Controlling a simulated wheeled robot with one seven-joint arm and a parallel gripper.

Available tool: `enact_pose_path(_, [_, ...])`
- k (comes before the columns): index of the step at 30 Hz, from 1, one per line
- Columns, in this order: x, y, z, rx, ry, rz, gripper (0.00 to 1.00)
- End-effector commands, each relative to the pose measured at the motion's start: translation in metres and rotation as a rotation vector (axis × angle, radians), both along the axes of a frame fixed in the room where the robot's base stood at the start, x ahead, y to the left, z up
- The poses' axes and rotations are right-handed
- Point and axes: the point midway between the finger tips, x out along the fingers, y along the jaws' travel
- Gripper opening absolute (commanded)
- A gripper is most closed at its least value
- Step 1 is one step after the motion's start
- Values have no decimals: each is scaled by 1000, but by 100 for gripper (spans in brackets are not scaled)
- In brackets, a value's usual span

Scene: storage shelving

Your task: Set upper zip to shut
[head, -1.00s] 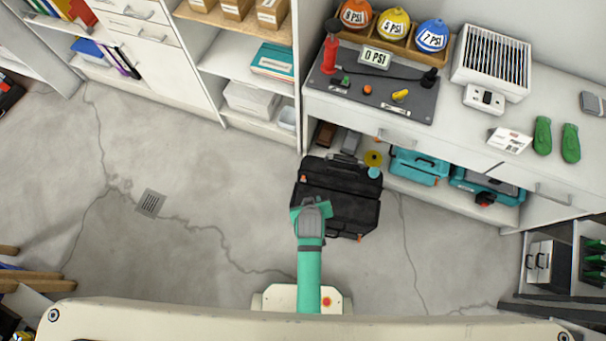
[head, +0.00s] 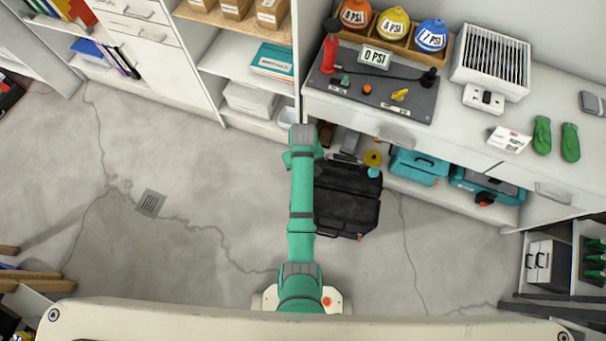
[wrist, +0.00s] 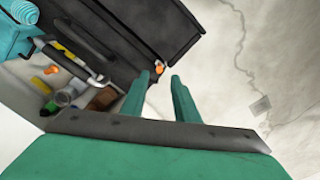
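A black case (head: 347,202) lies on the floor in front of the bench, its left side covered by my arm in the head view. An orange zip pull (head: 360,238) shows at its lower right corner. In the wrist view the case (wrist: 110,35) is at the top, with one orange pull (wrist: 159,67) at its corner; I cannot tell for sure which zip this is. My gripper (wrist: 162,82) is open, its two green fingers apart with nothing between them. The pull appears just beyond the fingertips, nearer the left one. The fingers are hidden in the head view.
The bench (head: 450,125) stands behind the case. Teal boxes (head: 418,167) and a yellow roll (head: 373,158) sit on its lower shelf. Small tools and bottles (wrist: 65,85) show close to the gripper's left in the wrist view.

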Motion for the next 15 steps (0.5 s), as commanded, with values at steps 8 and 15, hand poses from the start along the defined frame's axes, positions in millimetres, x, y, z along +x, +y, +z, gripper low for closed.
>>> enact_pose_path(8, [-1,0,-50,0,2,0,28])
enact_pose_path(15, [-1,0,-78,0,1,1,28])
